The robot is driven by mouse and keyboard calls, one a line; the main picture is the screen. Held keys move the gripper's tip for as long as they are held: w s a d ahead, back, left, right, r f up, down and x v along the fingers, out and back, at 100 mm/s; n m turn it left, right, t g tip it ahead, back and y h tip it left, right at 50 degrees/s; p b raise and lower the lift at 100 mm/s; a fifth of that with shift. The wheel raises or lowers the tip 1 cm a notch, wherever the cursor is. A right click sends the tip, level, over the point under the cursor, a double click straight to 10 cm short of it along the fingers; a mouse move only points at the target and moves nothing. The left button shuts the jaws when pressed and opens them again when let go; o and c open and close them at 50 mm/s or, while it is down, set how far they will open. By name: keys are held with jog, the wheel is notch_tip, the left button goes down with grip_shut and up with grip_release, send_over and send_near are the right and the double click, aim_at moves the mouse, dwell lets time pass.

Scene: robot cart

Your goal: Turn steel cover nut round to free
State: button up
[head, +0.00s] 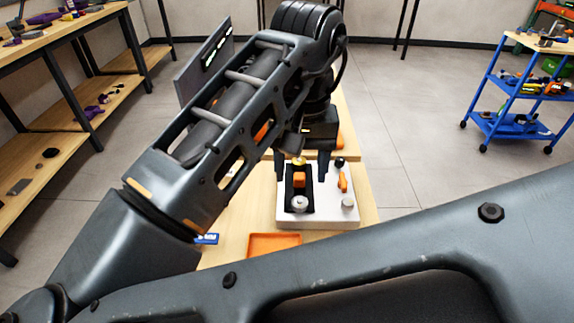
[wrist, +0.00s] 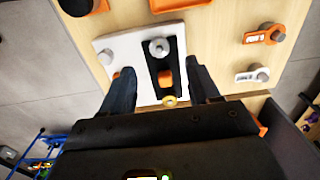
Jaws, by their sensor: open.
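A steel nut (head: 299,203) sits at the near end of a black plate (head: 290,206) on a white base (head: 317,217). In the wrist view the nut (wrist: 159,47) is at the top end of the black plate. An orange block (head: 299,180) and a brass-yellow round part (head: 299,160) lie along the same plate; they show in the wrist view too. My gripper (head: 300,176) is open above the base. In the wrist view its fingers (wrist: 160,72) stand either side of the plate, with the nut beyond their tips. Nothing is held.
An orange lever (head: 343,181), a black knob and a grey cylinder (head: 348,202) stand on the base's right side. An orange tray (head: 275,245) lies on the wooden table nearer me. Tagged parts (wrist: 265,35) lie beside the base in the wrist view. A blue cart (head: 515,100) is far right.

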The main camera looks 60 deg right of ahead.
aim_at(300, 202)
notch_tip(300, 202, down, 7)
jog(key=shift+f+b, duration=0.15)
jog(key=shift+b, duration=0.25)
jog(key=shift+d, duration=0.1)
jog(key=c, duration=1.1)
